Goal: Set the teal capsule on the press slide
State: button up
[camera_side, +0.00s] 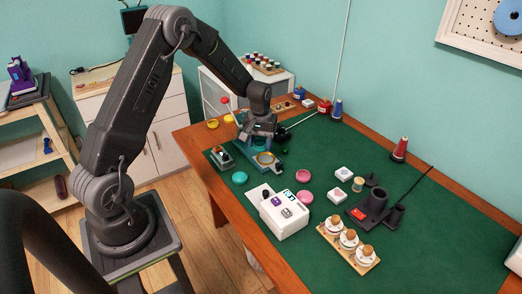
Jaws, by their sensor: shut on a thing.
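My gripper (261,141) is low over the press at the far left part of the table. It is shut on a small teal thing, which looks like the teal capsule (261,146); the fingers hide most of it. The press (272,168) has a blue-teal base and a lever with a red knob (226,100). A round pale piece (265,158) on the base, perhaps part of the slide, lies just below the fingertips. I cannot tell whether the capsule touches it. My gripper hides much of the press body.
A teal disc (239,178) lies in front of the press, with a small grey holder (221,158) to its left. A white box (285,214), pink discs (304,196) and a wooden stand (347,246) are nearer.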

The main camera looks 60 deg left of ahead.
aim_at(266, 158)
jog(key=w, duration=0.1)
jog(key=w+a+f, duration=0.1)
jog(key=w+a, duration=0.1)
jog(key=w, duration=0.1)
jog(key=shift+a+f, duration=0.25)
jog(key=shift+f, duration=2.85)
jog(key=shift+r, duration=0.55)
jog(key=shift+r, duration=0.25)
jog(key=shift+f, duration=1.05)
dwell(0.3)
jog(key=shift+r, duration=0.65)
jog(key=shift+f, duration=0.9)
dwell(0.6)
